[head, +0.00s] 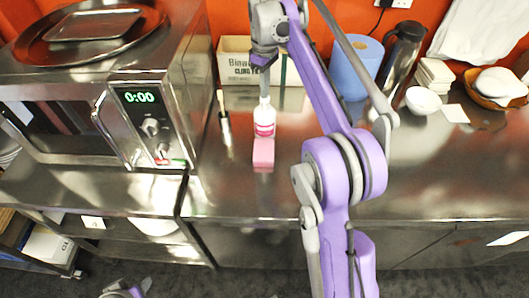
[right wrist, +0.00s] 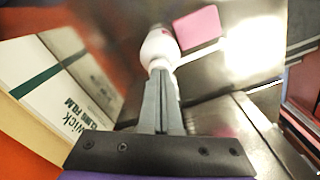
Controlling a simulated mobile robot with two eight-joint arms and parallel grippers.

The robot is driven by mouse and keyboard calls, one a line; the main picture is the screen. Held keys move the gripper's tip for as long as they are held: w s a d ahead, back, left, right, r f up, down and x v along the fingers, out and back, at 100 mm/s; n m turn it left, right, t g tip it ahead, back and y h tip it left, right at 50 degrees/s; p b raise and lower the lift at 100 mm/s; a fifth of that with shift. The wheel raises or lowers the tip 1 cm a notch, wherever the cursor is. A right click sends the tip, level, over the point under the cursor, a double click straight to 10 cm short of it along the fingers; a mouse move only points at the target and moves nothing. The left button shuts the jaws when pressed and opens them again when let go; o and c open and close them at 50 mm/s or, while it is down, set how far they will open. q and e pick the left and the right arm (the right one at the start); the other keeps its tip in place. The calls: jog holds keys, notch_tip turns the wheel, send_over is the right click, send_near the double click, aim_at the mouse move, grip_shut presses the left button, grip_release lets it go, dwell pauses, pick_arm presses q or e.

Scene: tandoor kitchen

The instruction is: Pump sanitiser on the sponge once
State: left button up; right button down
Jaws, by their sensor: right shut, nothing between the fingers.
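The sanitiser bottle (head: 265,118) is white with a pink label and stands upright on the steel counter. The pink sponge (head: 263,153) lies flat on the counter just in front of it. My right gripper (head: 264,88) is shut and empty, pointing down at the bottle's top. In the right wrist view its fingertips (right wrist: 162,80) meet the white bottle (right wrist: 160,47) in the picture and hide part of it; I cannot tell whether they touch. The sponge (right wrist: 197,28) shows beyond the bottle there.
A cling film box (head: 236,72) stands behind the bottle; it fills the left of the right wrist view (right wrist: 50,90). A brush (head: 224,120) stands left of the bottle. A microwave (head: 150,125) is farther left. A blue roll (head: 357,65) and flask (head: 402,55) stand right. The front counter is clear.

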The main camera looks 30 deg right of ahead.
pick_arm(q)
jog(key=shift+w+r+p, duration=0.25)
jog(key=shift+r+p, duration=0.25)
jog(key=shift+r, duration=0.15)
jog(key=shift+w+r+p, duration=0.2)
jog(key=shift+r+p, duration=0.25)
jog(key=shift+r, duration=0.15)
pick_arm(e)
jog(key=shift+r, duration=1.45)
jog(key=shift+r+p, duration=0.85)
jog(key=shift+r, duration=0.65)
pick_arm(q)
jog(key=shift+t, duration=0.3)
jog(key=r, duration=0.1)
jog(key=w+r+p, duration=0.1)
jog(key=r, duration=0.1)
jog(key=w+r, duration=0.1)
jog(key=r, duration=0.1)
jog(key=shift+w+p, duration=0.15)
jog(key=shift+p, duration=0.25)
pick_arm(e)
notch_tip(320, 180, up, 3)
jog(key=shift+s+a, duration=0.1)
